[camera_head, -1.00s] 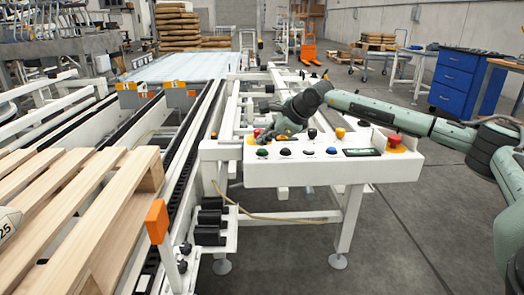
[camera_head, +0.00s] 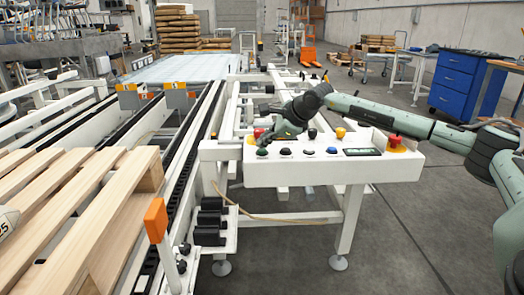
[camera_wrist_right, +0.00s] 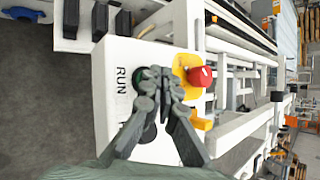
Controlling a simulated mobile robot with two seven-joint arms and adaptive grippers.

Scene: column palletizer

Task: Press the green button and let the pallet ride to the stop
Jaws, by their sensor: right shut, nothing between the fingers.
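The green button (camera_head: 262,152) is at the left end of the front row on the white control panel (camera_head: 300,173). In the right wrist view the green button (camera_wrist_right: 151,73) lies beside the "RUN" label, partly hidden by my fingers. My right gripper (camera_head: 266,139) is shut and empty, its fingertips right at the green button; I cannot tell whether they touch it. The right gripper (camera_wrist_right: 162,80) also shows in the wrist view. The wooden pallet (camera_head: 95,190) is on the conveyor at the left, cut off by the frame. My left gripper is out of view.
A red knob (camera_wrist_right: 200,76) on a yellow base is close to my fingers. A red emergency button (camera_head: 395,141) is at the panel's right end. An orange block (camera_head: 155,220) on a post stands beside the pallet. Two orange-marked brackets (camera_head: 178,92) sit farther up the conveyor.

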